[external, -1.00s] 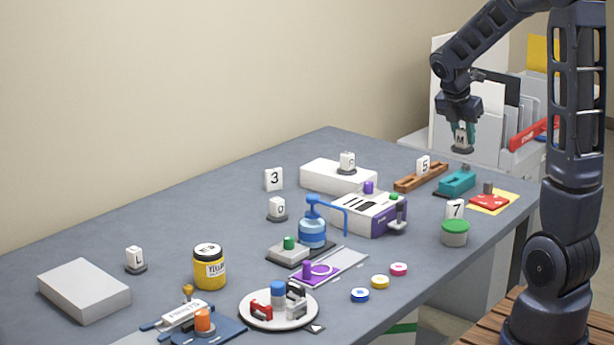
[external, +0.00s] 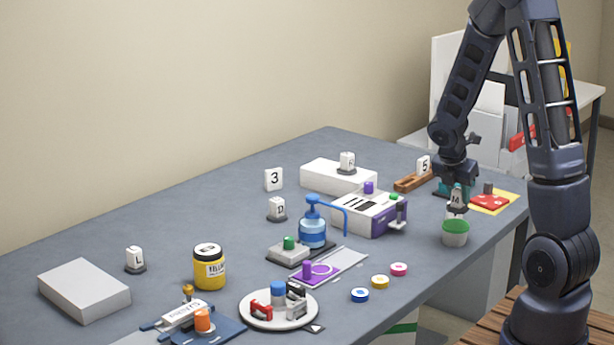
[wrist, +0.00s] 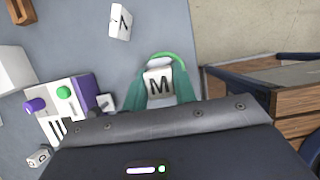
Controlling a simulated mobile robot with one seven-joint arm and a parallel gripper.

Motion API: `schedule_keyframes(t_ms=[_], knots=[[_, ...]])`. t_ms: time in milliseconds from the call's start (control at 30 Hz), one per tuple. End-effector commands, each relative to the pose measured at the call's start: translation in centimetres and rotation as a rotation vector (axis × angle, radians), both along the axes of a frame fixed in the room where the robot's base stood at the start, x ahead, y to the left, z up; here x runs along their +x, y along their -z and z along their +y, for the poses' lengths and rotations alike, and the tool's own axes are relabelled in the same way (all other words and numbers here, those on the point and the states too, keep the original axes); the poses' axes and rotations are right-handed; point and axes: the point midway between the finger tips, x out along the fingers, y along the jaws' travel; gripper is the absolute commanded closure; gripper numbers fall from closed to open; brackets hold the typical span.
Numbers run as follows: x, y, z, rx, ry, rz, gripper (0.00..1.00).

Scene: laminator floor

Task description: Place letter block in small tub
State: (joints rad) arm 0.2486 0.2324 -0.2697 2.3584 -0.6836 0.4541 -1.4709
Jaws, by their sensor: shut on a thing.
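The letter block, white with a black M (external: 457,197) on a dark base, is held between the teal fingers of my gripper (external: 457,186). In the wrist view the M block (wrist: 158,84) sits between both fingertips. The small tub (external: 455,239) is pale with a green top and stands near the table's right edge. The block hangs just above the tub in the external view. In the wrist view the tub's green rim (wrist: 170,56) curves behind the block, which hides much of the tub.
A white 7 block (wrist: 120,22) stands close to the tub, mostly hidden in the external view. A white and purple laminator (external: 368,212) is left of the tub. Colored discs (external: 380,282) lie in front. The table's right edge is near.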

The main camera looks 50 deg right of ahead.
Motion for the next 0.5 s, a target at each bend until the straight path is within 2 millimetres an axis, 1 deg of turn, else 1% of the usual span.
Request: schedule_keyframes(t_ms=[300,400,500], knots=[[0.0,3.2,0.1,0.001,-0.001,0.004,1.00],[0.0,3.6,0.1,0.001,-0.002,0.001,1.00],[0.0,3.6,0.0,0.001,-0.002,0.001,1.00]])
